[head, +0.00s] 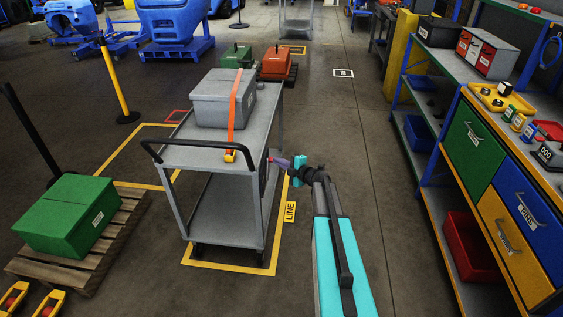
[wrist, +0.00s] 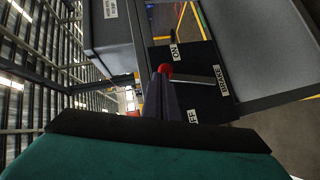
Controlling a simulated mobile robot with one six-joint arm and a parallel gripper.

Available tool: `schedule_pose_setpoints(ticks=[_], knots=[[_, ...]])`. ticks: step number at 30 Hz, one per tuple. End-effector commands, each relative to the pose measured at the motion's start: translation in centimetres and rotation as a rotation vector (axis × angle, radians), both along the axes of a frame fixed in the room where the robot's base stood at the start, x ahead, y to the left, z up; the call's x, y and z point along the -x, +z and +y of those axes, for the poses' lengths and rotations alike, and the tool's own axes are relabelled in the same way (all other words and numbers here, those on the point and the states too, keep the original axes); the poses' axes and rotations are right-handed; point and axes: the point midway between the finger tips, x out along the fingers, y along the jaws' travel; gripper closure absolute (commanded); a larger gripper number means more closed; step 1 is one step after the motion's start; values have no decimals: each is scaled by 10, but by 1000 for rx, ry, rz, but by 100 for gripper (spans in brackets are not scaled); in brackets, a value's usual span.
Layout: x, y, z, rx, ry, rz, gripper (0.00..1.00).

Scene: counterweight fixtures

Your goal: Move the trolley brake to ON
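The trolley (head: 215,155) is a grey cart with a black push handle. Its brake panel (wrist: 195,95) is black, with an ON label (wrist: 175,52), a partly hidden OFF label (wrist: 193,117) and a BRAKE label (wrist: 223,80). The brake lever (wrist: 195,79) is silver with a red knob (wrist: 165,70). It points left in the wrist view, between ON and OFF. My gripper (wrist: 166,84) has its fingers together, with their tips at the knob. I cannot tell whether they touch it. In the head view my gripper (head: 275,161) is at the trolley's right side.
A grey box (head: 222,100) with an orange strap (head: 235,95) sits on the trolley's top. A shelf unit with drawers (head: 480,150) stands at the right. A green crate (head: 70,213) on a pallet (head: 90,255) is at the left. Floor is clear between trolley and shelves.

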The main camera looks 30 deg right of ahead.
Motion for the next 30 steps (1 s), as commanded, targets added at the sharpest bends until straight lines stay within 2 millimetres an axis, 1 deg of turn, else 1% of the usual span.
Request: schedule_pose_setpoints(ticks=[3,12,30], knots=[[-9,1,1,0,7,-1,100],[-25,-1,-2,1,13,-1,100],[-30,-1,-2,2,15,-2,100]])
